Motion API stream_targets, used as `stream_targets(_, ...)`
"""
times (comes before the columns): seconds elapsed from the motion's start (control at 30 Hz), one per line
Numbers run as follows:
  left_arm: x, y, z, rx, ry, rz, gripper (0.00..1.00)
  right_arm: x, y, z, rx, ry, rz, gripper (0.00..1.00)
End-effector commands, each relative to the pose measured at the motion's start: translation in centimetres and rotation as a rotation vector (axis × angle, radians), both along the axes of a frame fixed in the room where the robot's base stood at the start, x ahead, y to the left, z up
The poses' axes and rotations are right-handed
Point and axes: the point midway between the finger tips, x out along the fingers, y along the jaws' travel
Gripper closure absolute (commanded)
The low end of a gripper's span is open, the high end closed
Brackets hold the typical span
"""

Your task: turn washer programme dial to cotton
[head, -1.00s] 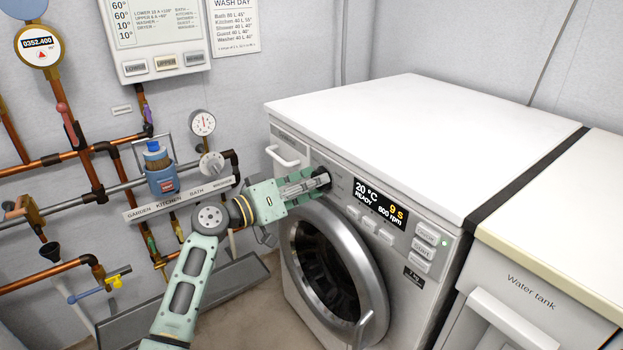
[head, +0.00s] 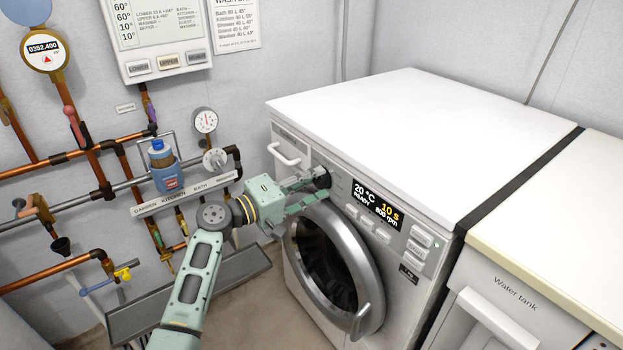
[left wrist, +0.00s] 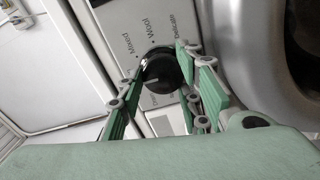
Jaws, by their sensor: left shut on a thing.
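The washer (head: 425,120) is a white front loader with a round glass door. Its programme dial (head: 323,175) is black and sits left of the display, mostly covered by my gripper. The display (head: 377,205) reads 20 °C, READY, 10 s and 800 rpm. My right gripper is out of view.
The silver door ring (head: 345,240) lies just below my gripper. The drawer handle (head: 284,155) is close above it to the left. Pipes, a gauge (head: 205,120) and a blue-capped bottle (head: 160,160) are on the left wall.

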Motion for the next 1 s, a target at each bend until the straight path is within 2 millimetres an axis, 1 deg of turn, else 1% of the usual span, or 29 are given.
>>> stream_targets(0.03, -0.18, -0.28, -0.01, -0.005, 0.010, -0.008, 0.93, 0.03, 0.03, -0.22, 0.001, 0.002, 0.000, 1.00)
stream_targets(0.2, -0.16, -0.27, 0.01, -0.017, 0.024, -0.008, 0.93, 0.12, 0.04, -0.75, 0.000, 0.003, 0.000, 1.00)
stream_targets(0.57, -0.12, -0.24, 0.07, -0.018, 0.024, -0.006, 0.93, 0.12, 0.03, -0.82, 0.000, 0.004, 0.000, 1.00)
stream_targets(0.6, -0.13, -0.24, 0.08, -0.018, 0.023, -0.006, 0.65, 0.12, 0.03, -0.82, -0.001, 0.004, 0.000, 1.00)
stream_targets(0.77, -0.08, -0.18, 0.10, -0.018, 0.023, -0.004, 0.51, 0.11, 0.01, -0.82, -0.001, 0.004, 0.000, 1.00)
stream_targets(1.0, -0.01, -0.05, 0.08, -0.016, 0.021, -0.001, 0.51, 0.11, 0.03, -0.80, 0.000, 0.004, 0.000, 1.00)
